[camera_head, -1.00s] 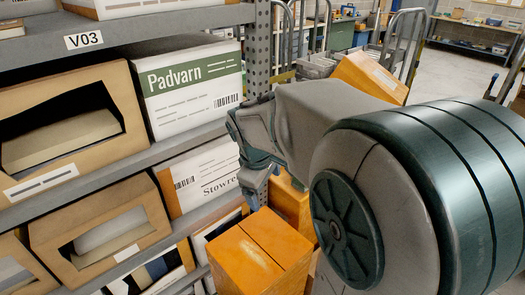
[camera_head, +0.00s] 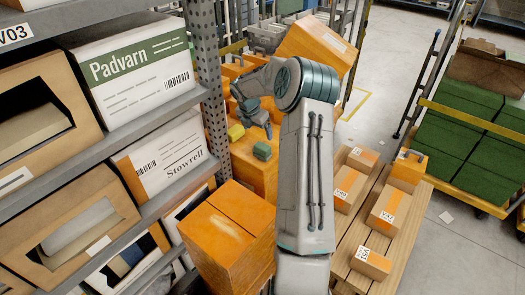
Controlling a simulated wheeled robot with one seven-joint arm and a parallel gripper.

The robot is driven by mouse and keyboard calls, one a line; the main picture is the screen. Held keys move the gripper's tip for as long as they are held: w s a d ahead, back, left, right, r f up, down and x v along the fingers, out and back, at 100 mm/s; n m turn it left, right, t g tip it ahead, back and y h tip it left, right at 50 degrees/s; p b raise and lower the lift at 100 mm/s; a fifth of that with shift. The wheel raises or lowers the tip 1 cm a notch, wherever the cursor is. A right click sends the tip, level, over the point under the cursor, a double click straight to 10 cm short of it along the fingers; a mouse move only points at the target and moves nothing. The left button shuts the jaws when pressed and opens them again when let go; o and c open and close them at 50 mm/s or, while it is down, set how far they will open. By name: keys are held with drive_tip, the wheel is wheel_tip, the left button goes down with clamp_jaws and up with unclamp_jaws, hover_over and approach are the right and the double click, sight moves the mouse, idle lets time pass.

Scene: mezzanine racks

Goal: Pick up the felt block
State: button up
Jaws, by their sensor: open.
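Two small blocks lie on top of an orange box (camera_head: 252,176) beyond the shelf post: a green block (camera_head: 262,151) and a yellow block (camera_head: 236,132). I cannot tell from their surfaces which one is felt. My gripper (camera_head: 255,122) is open and points down above the box, close to both blocks. Nothing shows between its fingers. My arm reaches out from the lower middle and hides part of the box's right side.
The rack (camera_head: 208,75) on the left holds white and brown cartons. A large orange box (camera_head: 233,232) stands nearer me. A tilted orange box (camera_head: 316,50) is behind my arm. A wooden pallet (camera_head: 345,245) with small cartons and a cart of green crates (camera_head: 465,135) stand right, with open floor between.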

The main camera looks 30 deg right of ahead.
sight(262, 146)
drive_tip(key=p+x, duration=0.1)
drive_tip(key=x, duration=0.7)
drive_tip(key=shift+w+d+f, duration=0.1)
drive_tip(key=shift+f, duration=0.1)
drive_tip(key=shift+p+x, duration=1.25)
drive_tip(key=shift+x, duration=1.4)
drive_tip(key=shift+w+r, duration=0.1)
drive_tip(key=c, duration=1.1)
